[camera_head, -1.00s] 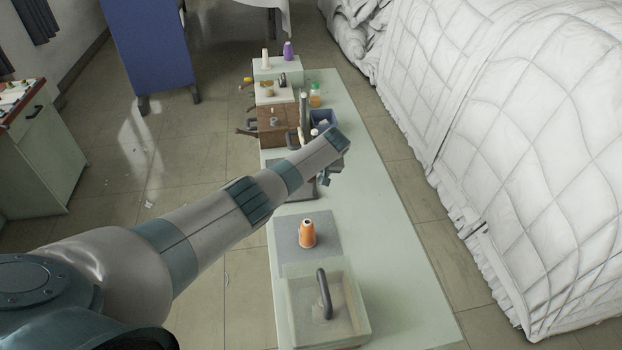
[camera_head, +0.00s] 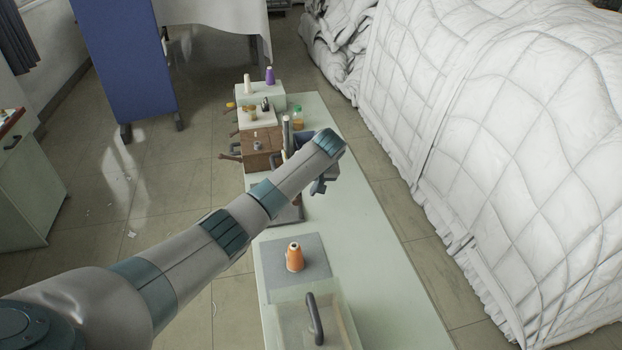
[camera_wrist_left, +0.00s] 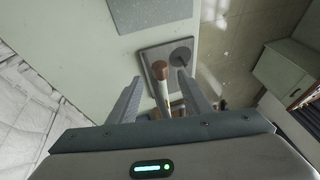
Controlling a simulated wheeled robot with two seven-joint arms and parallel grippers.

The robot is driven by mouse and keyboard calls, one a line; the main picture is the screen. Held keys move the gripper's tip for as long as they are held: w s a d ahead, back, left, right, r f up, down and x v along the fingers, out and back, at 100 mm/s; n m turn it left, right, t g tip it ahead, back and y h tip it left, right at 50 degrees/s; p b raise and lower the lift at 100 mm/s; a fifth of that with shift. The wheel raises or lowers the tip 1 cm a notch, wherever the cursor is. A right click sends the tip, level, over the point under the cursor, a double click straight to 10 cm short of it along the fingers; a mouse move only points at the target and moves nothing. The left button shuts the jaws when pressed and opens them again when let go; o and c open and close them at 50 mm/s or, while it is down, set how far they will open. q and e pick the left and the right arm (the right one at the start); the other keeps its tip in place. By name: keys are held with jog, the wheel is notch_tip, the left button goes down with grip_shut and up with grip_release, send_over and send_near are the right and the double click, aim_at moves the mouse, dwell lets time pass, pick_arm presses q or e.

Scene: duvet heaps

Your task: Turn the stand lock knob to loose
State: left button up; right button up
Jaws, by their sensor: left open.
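My left gripper (camera_head: 322,183) is over the long pale bench, seen from behind its arm in the head view. In the left wrist view its two fingers (camera_wrist_left: 158,78) are apart with nothing gripped. Between them in that picture is an upright post with a brown top (camera_wrist_left: 160,70), seen nearly end-on; I cannot tell its depth from the fingers. It stands by a grey plate (camera_wrist_left: 150,54) with a dark round disc (camera_wrist_left: 181,57) beside it. I cannot make out which part is the lock knob. In the head view my arm hides part of this area. My right gripper is not in view.
An orange spool (camera_head: 294,257) on a grey pad and a clear box with a dark handle (camera_head: 315,318) are at the bench's near end. A white quilted heap (camera_head: 500,130) lies right.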

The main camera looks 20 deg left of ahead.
pick_arm(q)
jog(key=b+v, duration=0.2)
jog(key=v, duration=0.6)
jog(key=shift+d+r, duration=0.15)
jog(key=shift+r, duration=0.05)
jog(key=shift+s, duration=0.1)
